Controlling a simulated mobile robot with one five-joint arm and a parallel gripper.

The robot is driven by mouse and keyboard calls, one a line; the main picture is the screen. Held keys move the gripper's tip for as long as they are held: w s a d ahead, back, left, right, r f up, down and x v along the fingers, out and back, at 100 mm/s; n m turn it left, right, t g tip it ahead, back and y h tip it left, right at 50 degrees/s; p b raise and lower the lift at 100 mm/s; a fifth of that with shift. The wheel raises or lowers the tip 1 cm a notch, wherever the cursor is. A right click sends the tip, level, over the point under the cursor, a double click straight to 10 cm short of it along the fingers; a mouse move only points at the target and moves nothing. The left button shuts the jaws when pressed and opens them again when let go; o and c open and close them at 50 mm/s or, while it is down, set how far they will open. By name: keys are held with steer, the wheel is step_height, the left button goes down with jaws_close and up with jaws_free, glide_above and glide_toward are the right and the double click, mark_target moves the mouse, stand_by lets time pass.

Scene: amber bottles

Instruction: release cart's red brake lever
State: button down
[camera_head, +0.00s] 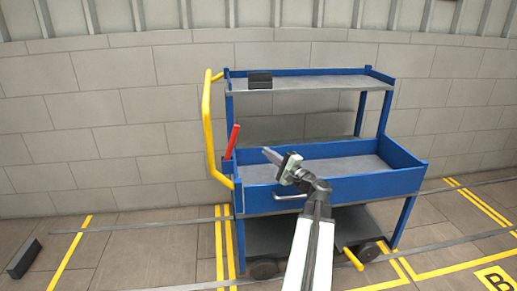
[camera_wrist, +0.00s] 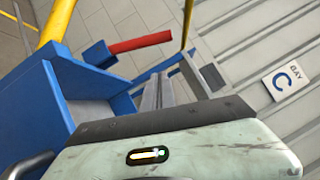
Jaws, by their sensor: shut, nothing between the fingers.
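The blue cart (camera_head: 400,182) stands against the wall. Its red brake lever (camera_head: 232,140) rises from a blue bracket at the cart's left end, leaning slightly right at the top. In the wrist view the red lever (camera_wrist: 140,42) lies above the fingers, coming out of a blue mount (camera_wrist: 100,53). My gripper (camera_head: 268,153) is shut and empty, above the cart's middle tray, to the right of the lever and apart from it. The shut fingers also show in the wrist view (camera_wrist: 158,82), pointing up the picture just below the lever.
A yellow push handle (camera_head: 208,125) stands left of the lever. A black box (camera_head: 260,80) sits on the upper shelf (camera_head: 320,81). A yellow bar (camera_head: 353,258) juts out low at the front. A dark block (camera_head: 24,258) lies on the floor at left.

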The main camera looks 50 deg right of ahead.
mark_target(231, 145)
steer(key=w+a+r+p, duration=0.1)
steer(key=w+r+p, duration=0.1)
steer(key=w, duration=0.9)
steer(key=shift+a+r, duration=0.15)
steer(key=shift+r, duration=0.15)
steer(key=shift+w, duration=0.1)
